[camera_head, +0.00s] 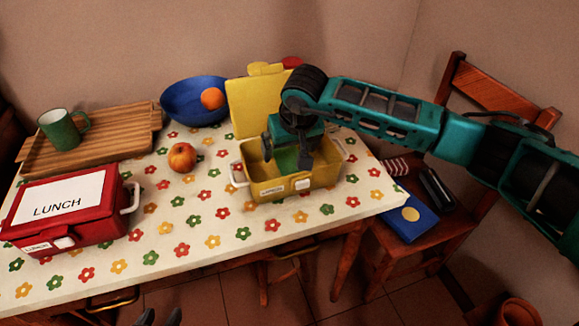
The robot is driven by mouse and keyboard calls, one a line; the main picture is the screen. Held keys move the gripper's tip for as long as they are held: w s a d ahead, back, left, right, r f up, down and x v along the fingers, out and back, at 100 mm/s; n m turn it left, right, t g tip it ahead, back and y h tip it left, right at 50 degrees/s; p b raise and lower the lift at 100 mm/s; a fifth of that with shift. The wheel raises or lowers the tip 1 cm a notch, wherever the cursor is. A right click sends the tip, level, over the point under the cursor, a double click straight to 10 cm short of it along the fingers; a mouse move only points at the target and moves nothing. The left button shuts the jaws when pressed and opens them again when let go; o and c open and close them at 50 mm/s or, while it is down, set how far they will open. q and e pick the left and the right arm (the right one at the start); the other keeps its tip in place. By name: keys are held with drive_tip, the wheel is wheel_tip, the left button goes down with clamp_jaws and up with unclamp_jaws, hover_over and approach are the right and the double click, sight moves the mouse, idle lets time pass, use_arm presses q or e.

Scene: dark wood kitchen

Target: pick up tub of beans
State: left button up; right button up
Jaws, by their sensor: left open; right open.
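An open yellow lunch box (270,187) stands on the table with its lid raised at the back. A green item (287,160) is inside it, partly hidden by my gripper and the box's front wall; it may be the tub of beans, but I cannot read a label. My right gripper (287,158) points down into the box, open, with one finger on each side of the green item. I cannot tell whether the fingers touch it. The dark fingertips of my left gripper (160,319) show at the bottom edge, apart and empty, in front of the table.
A shut red lunch box (100,227) is at the left. A wooden board (110,147) with a green mug (62,131), a blue bowl (185,105) with an orange (212,98), and an apple (182,157) are behind. A chair (440,225) stands right. The table's front middle is clear.

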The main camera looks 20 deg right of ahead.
sight(289, 158)
drive_tip(key=x, duration=0.5)
drive_tip(key=shift+s+d+f, duration=0.2)
drive_tip(key=shift+s+f, duration=0.05)
drive_tip(key=c, duration=1.1)
drive_tip(key=shift+c, duration=0.2)
drive_tip(key=shift+r, duration=0.15)
